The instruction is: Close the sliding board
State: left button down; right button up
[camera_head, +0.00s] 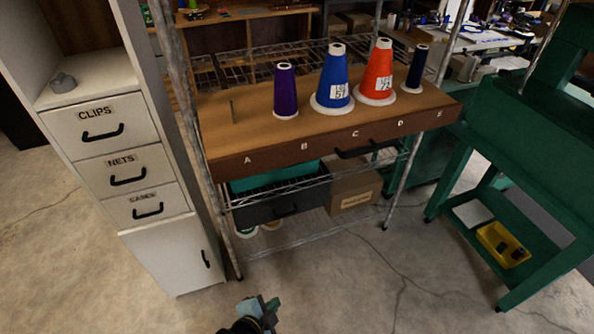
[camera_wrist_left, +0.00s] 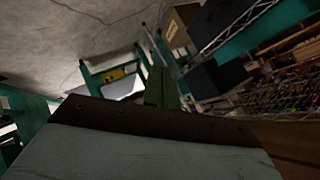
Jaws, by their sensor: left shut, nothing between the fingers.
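The sliding board (camera_head: 262,120) is a brown wooden shelf on a wire rack, with letters A to E and a black handle (camera_head: 365,149) on its front edge. It juts out toward me from the rack. On it stand a purple cone (camera_head: 285,92), a blue cone (camera_head: 333,80), a red cone (camera_head: 378,74) and a dark blue spool (camera_head: 416,70). A bare peg (camera_head: 232,110) stands near A. My left gripper (camera_head: 271,304) is shut and empty, low at the bottom of the head view, well apart from the board. My right gripper is not in view.
A white drawer cabinet (camera_head: 105,135) stands close at the left of the rack. A green workbench (camera_head: 520,130) with a yellow bin (camera_head: 503,244) stands at the right. Below the board are a dark drawer (camera_head: 282,207) and a cardboard box (camera_head: 355,190). The floor in front is clear.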

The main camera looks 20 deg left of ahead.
pick_arm(q)
jog(key=w+d+r+m+t, duration=0.1)
jog(key=w+r+m+t, duration=0.15)
jog(key=r, duration=0.45)
jog(key=w+r+m+t, duration=0.1)
jog(key=w+r, duration=0.3)
jog(key=r, duration=0.3)
jog(key=m+t, duration=0.4)
send_near(302, 151)
jog(key=s+d, duration=0.2)
jog(key=s, duration=0.5)
jog(key=w, duration=1.2)
jog(key=shift+a+f, duration=0.1)
jog(key=shift+a, duration=0.15)
jog(key=shift+w+a, duration=0.35)
jog(key=shift+w, duration=0.05)
